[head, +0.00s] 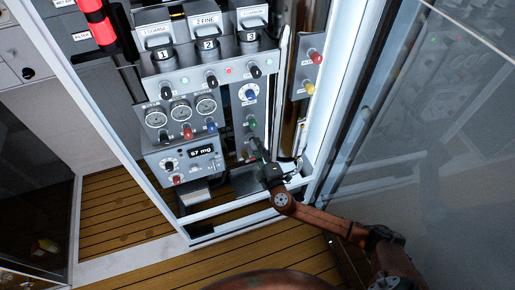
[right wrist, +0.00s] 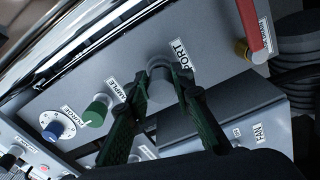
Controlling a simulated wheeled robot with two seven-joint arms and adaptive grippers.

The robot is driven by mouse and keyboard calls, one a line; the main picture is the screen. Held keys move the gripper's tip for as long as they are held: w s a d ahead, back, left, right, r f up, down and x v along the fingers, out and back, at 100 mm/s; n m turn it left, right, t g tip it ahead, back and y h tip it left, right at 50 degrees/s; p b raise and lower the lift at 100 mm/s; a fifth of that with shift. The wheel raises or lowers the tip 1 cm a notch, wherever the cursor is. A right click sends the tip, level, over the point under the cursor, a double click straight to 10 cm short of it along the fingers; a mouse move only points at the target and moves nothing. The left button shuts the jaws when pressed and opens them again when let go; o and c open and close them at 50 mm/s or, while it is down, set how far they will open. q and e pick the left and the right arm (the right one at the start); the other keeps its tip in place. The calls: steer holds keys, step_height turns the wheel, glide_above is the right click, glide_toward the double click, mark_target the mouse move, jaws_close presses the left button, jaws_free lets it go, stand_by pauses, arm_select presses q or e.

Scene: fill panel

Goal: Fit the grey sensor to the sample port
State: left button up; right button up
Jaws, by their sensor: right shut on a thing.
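My right gripper (head: 259,151) is at the lower part of the grey panel strip, below a green knob (head: 252,125). In the right wrist view its two dark green fingers (right wrist: 161,82) are shut on a short grey cylinder, the grey sensor (right wrist: 160,92). The sensor is at the panel face between the labels SAMPLE (right wrist: 119,91) and PORT (right wrist: 181,53). The sample port itself is hidden behind the sensor, so I cannot tell whether the sensor is seated in it. My left gripper is not in view.
A gauge box (head: 180,112) and a 57 mg display box (head: 186,160) stand to the left. A white frame post (head: 335,85) and a glass door (head: 425,120) stand to the right.

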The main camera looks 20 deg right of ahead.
steer(key=shift+w, duration=0.5)
steer(key=o, duration=1.1)
steer(key=shift+o, duration=0.2)
steer(key=s, duration=1.2)
steer(key=shift+d, duration=0.35)
